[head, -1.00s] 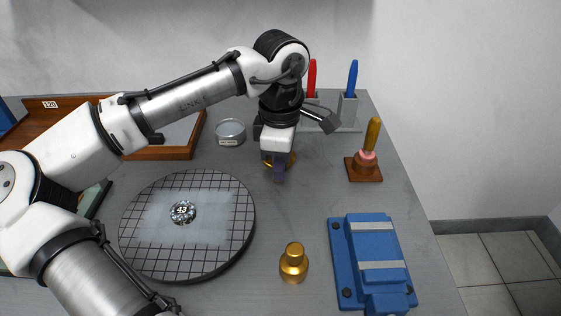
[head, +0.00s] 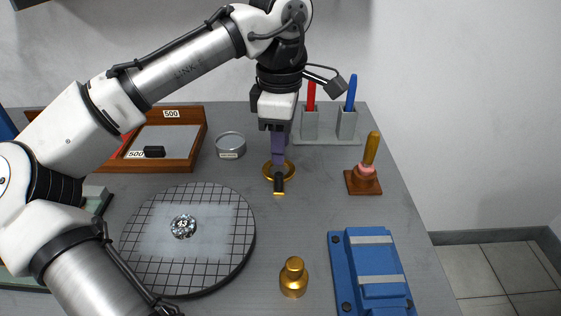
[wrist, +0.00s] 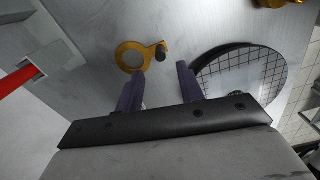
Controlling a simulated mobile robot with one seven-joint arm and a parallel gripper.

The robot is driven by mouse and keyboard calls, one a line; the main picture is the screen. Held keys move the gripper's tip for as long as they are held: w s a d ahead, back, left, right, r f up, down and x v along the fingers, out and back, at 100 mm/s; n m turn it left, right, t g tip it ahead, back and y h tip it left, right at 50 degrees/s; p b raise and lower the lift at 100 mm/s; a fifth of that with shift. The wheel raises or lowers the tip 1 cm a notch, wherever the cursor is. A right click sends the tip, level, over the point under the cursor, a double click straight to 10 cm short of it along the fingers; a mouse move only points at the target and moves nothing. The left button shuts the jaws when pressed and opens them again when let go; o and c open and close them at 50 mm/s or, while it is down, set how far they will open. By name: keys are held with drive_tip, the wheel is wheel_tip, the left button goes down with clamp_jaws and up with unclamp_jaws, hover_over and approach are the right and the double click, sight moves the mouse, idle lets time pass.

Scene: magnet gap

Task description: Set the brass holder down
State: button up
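The brass holder (head: 267,171) is a flat ring with a short dark grip tipped in brass. It rests on the grey table right of the middle in the head view, partly hidden behind my gripper. The wrist view shows the whole ring (wrist: 120,60) and the grip beside it. My gripper (head: 279,168) points down just above the holder. In the wrist view, its two purple fingers (wrist: 160,76) are apart with nothing clasped between them. The holder's grip shows beyond the gap between the fingertips.
A round gridded plate (head: 140,250) stands left, bearing a shiny piece marked 43. A brass weight (head: 293,280) and a blue device (head: 372,268) are in front. A wooden-handled stamp (head: 363,180), pen stand (head: 310,125), tin (head: 231,145) and wooden tray (head: 196,150) stand around.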

drive_tip(key=shift+r, duration=1.8)
